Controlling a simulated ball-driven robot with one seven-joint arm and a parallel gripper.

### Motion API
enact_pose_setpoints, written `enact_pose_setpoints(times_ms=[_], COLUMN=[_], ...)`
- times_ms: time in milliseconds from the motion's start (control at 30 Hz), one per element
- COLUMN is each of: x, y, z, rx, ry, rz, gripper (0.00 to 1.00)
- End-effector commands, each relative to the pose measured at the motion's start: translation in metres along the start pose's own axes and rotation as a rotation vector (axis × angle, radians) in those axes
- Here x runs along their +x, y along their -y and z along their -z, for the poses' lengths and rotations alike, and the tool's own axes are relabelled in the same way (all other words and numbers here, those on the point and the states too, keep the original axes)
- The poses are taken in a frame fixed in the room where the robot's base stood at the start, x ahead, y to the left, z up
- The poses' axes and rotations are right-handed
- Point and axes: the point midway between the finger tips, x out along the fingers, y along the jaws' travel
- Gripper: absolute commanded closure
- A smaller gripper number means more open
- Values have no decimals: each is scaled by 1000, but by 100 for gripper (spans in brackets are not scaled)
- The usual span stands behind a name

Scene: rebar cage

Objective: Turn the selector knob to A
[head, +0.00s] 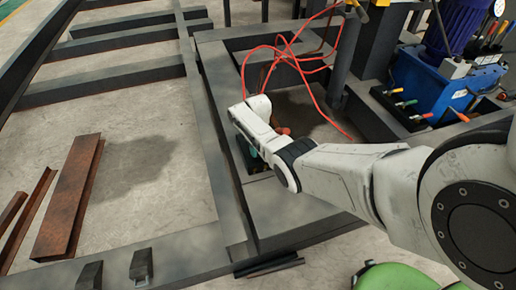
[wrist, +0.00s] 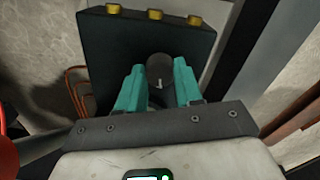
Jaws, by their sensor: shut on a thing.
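The selector knob (wrist: 160,68) is a dark round knob on the face of a dark control box (wrist: 110,45) in the wrist view. A short pale mark shows on the knob near its lower middle. No letters can be read on the box face. My gripper (wrist: 160,82) has two teal fingers, one on each side of the knob, and is shut on it. In the head view my gripper (head: 251,153) is mostly hidden behind my wrist, and the knob is hidden there.
Three brass fittings (wrist: 154,15) line the box's edge in the wrist view. Red hoses (head: 290,55) loop behind my wrist. Dark steel frame beams (head: 205,130) surround the area. A blue hydraulic unit (head: 430,85) stands at right. Rusty steel pieces (head: 70,195) lie on the floor at left.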

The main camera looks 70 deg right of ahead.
Motion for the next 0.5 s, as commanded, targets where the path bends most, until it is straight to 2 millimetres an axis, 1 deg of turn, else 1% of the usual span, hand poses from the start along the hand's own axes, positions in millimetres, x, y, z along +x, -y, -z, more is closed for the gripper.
enact_pose_setpoints(times_ms=[200, 500], x=[-1, -1], y=[0, 0], z=[1, 1], rx=[-121, -200], ry=[-2, -2], rz=[0, 0], gripper=[96, 96])
